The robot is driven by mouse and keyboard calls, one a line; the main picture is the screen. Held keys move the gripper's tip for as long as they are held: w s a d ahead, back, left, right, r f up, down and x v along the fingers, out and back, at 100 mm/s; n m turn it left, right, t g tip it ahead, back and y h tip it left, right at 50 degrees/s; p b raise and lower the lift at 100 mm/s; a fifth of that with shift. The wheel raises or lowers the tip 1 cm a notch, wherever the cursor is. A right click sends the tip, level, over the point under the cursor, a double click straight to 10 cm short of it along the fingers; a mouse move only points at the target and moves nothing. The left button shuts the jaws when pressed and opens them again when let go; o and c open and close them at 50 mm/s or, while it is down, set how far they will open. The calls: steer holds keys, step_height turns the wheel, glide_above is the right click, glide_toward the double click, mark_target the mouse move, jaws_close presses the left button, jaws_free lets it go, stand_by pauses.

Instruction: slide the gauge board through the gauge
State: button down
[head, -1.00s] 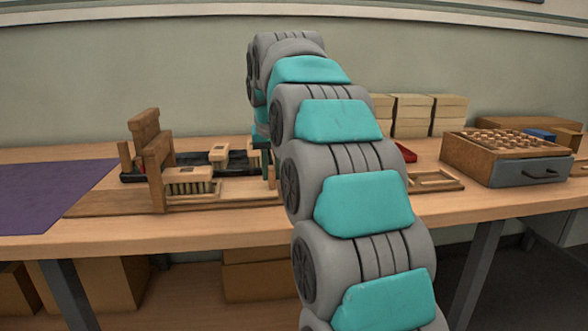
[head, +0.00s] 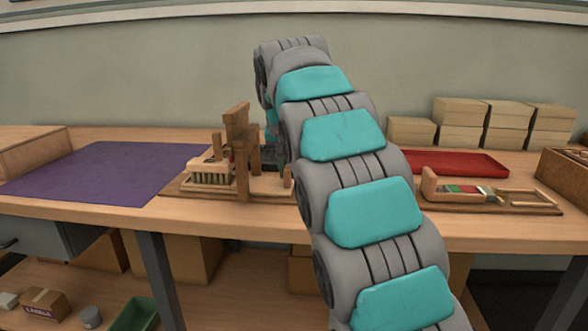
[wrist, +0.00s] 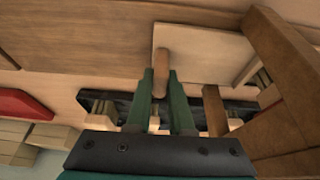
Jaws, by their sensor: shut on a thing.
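The gauge (head: 242,150) is an upright wooden frame on a wooden base (head: 180,190), and it also shows at the right of the wrist view (wrist: 290,75). The gauge board (wrist: 205,52) is a pale flat board with an upright wooden peg (wrist: 160,65). A block with bristles (head: 212,172) sits on the left side of the gauge, and the board's peg end is on the right side. My gripper (wrist: 161,78) has its two green fingers shut on the peg. In the head view my arm hides most of the gripper and part of the board.
A black tray (wrist: 105,103) with brush blocks lies behind the gauge. A purple mat (head: 105,172) lies to the left with clear room on it. A red tray (head: 460,162), a wooden fixture (head: 440,206) and stacked boxes (head: 460,123) stand to the right.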

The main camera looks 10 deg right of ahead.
steer(key=c, duration=0.8)
jaws_free()
steer(key=shift+r, duration=0.1)
steer(key=v, duration=0.7)
steer(key=shift+s+r, duration=0.2)
steer(key=shift+r, duration=0.05)
